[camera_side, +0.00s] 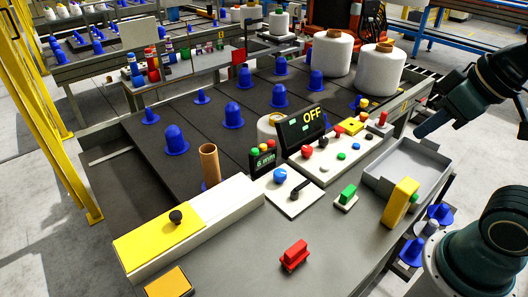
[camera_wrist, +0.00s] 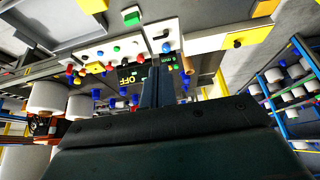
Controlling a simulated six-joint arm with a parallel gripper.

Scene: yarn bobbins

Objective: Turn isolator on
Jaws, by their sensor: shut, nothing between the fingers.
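A black display (camera_side: 302,126) reads OFF in yellow letters; it also shows upside down in the wrist view (camera_wrist: 133,76). In front of it, a white plate (camera_side: 293,200) carries a round blue knob (camera_side: 280,175) and a black lever handle (camera_side: 301,188). A red switch (camera_side: 294,254) stands alone near the table's front. No label shows which control is the isolator. My gripper (camera_side: 418,134) is shut and empty, raised at the right above the grey tray, apart from all controls. In the wrist view its fingers (camera_wrist: 160,84) point toward the panel.
A white panel (camera_side: 335,150) holds several coloured buttons. A green button (camera_side: 346,197), an upright yellow block (camera_side: 400,203) and an open grey tray (camera_side: 410,164) lie to the right. A long yellow-and-white box (camera_side: 190,226) stands left. White yarn bobbins (camera_side: 333,54) and blue cones stand behind.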

